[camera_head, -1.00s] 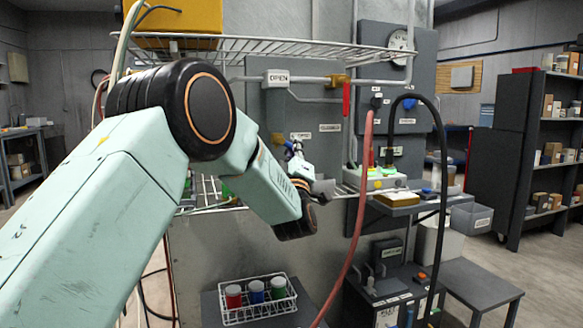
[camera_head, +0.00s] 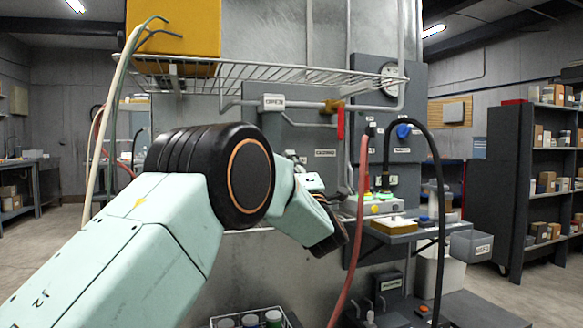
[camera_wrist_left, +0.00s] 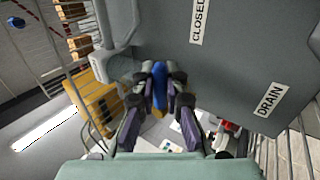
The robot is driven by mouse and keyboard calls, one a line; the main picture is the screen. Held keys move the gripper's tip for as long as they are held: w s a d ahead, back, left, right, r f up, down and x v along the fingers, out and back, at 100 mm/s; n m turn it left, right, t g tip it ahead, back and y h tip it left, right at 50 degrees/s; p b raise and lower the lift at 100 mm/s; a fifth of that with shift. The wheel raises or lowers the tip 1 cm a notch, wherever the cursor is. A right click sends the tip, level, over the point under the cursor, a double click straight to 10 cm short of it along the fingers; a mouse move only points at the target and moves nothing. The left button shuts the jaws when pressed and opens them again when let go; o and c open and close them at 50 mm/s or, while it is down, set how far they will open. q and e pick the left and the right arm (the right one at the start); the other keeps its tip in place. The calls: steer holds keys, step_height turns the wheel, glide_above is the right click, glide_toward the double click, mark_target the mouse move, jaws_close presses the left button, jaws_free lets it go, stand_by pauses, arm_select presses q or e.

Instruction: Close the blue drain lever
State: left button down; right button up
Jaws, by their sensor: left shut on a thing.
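The blue drain lever (camera_wrist_left: 159,84) shows in the left wrist view as a blue handle in front of a grey panel. My left gripper (camera_wrist_left: 160,98) is shut on it, one dark finger on each side. The fingers cover much of the lever. The panel carries a CLOSED label (camera_wrist_left: 198,20) and a DRAIN label (camera_wrist_left: 270,100). In the head view my left arm's large black joint and wrist hide the lever and most of the gripper. My right gripper is in neither view.
A wire shelf (camera_head: 270,74) with a yellow box (camera_head: 185,28) hangs above my arm. A red hose (camera_head: 360,215) and a black hose (camera_head: 443,190) run down on the right. A wire basket with jars (camera_head: 250,320) is below. A dark rack (camera_head: 493,185) stands far right.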

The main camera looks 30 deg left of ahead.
arm_select(q)
steer(key=shift+f, duration=0.15)
steer(key=c, duration=1.7)
jaws_free()
steer(key=shift+d, duration=0.1)
steer(key=v, duration=1.2)
